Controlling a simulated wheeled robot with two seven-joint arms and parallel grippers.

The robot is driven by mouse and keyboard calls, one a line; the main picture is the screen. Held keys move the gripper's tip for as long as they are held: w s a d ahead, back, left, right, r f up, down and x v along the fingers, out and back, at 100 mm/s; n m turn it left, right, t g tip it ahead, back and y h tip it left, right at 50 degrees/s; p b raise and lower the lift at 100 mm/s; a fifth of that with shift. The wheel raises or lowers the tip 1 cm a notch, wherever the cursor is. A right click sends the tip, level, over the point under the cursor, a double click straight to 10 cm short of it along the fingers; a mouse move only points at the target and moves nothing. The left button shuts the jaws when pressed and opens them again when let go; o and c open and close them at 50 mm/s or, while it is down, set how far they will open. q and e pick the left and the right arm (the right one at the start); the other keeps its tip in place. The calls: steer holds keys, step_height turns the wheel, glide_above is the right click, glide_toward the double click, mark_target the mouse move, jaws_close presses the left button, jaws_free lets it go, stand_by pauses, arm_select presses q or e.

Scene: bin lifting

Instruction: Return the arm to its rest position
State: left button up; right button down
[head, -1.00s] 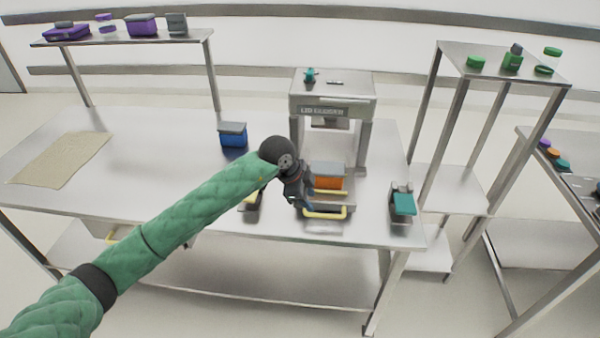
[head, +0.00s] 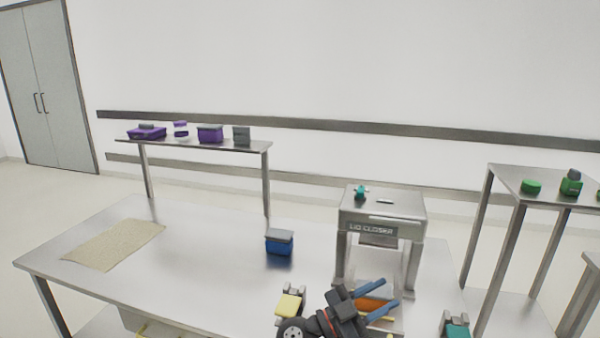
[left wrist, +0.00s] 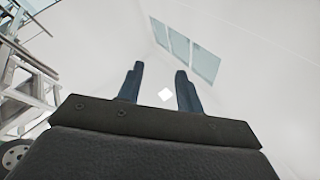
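My left gripper (head: 384,299) shows at the bottom of the head view, in front of the lid closer (head: 382,212). Its two blue fingers are apart with nothing between them. In the left wrist view the gripper (left wrist: 158,88) is also open and empty, with a pale wall or ceiling and window panes beyond it. An orange bin (head: 372,307) stands at the lid closer, partly hidden behind the gripper. My right gripper is not in view.
A blue bin with a grey lid (head: 279,244) and a tan mat (head: 115,245) are on the steel table. A yellow-topped item (head: 290,304) and a teal one (head: 457,331) are near its front. Shelves hold purple bins (head: 210,133) and green items (head: 571,184).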

arm_select(q)
steer(key=w+a+n+t+y, duration=0.3)
steer(key=a+n+t+y, duration=0.2)
steer(key=a+n+t, duration=0.6)
steer(key=s+a+f+n+y, duration=0.3)
steer(key=a+f+n+y, duration=0.7)
steer(key=a+f+y, duration=0.7)
steer(key=s+a+f+m+g, duration=0.1)
steer(key=s+a+f+g, duration=0.3)
steer(key=s, duration=0.5)
steer(key=s+a+f+m+g, duration=0.1)
steer(key=s+a+f+g, duration=0.2)
steer(key=s+f+g, duration=0.45)
steer(key=s+a+f+m+g, duration=0.1)
steer(key=s+a+f+g, duration=0.2)
steer(key=s, duration=0.7)
step_height(320, 180, down, 26)
steer(key=w+d+h, duration=0.1)
steer(key=w+d, duration=0.1)
steer(key=s+f, duration=0.4)
steer(key=f, duration=0.7)
steer(key=s+f, duration=0.4)
steer(key=f, duration=0.8)
steer(key=shift+s+f+b, duration=0.15)
steer(key=shift+f+b, duration=0.1)
steer(key=shift+b, duration=0.1)
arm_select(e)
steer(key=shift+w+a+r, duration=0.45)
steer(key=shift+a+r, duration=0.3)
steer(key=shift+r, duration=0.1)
